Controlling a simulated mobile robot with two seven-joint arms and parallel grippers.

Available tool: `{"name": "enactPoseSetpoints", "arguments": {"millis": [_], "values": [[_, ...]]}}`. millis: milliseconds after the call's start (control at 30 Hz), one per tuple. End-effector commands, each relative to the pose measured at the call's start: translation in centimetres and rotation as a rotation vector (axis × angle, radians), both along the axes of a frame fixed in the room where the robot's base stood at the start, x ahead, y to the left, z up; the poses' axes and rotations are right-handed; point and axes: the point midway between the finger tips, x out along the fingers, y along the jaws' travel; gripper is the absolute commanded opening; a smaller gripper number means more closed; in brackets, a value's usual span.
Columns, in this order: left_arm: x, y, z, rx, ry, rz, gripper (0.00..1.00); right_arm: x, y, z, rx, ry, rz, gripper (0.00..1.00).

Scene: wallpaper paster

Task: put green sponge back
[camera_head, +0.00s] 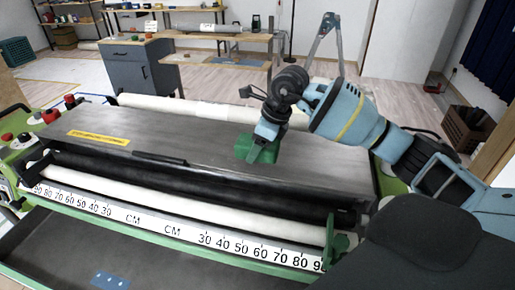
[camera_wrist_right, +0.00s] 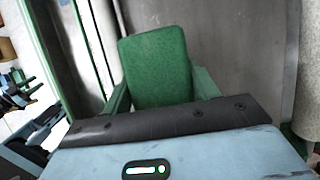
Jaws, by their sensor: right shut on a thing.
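The green sponge (camera_head: 262,152) is at the tip of my right gripper (camera_head: 260,140), over the right part of the grey machine top in the head view. In the right wrist view the sponge (camera_wrist_right: 158,68) stands between the two green fingers of my right gripper (camera_wrist_right: 160,88), which is shut on it. The grey machine top shows behind it. I cannot tell whether the sponge touches the surface. My left gripper is not in view.
The wallpaper paster (camera_head: 180,150) has black and white rollers and a centimetre scale (camera_head: 170,232) along its front. A white roll (camera_head: 200,108) lies along its back edge. A workbench (camera_head: 200,45) stands behind.

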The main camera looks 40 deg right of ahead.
Motion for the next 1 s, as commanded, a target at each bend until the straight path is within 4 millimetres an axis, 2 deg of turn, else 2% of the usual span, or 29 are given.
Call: {"name": "enactPoseSetpoints", "arguments": {"millis": [300,467,600,700,1000], "values": [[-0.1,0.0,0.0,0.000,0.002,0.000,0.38,0.8,-0.6,-0.1,0.000,0.000,-0.001,0.36],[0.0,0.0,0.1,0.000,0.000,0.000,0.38,2.2,-1.6,-0.2,0.001,0.000,-0.004,0.36],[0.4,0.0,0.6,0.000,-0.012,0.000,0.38,2.1,-1.6,-2.3,0.000,0.002,-0.001,0.36],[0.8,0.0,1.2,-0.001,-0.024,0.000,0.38,2.2,-1.6,-2.9,0.000,-0.002,0.001,0.36],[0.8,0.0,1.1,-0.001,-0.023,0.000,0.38,2.2,-1.6,-3.4,0.000,0.000,0.000,0.36]]}}
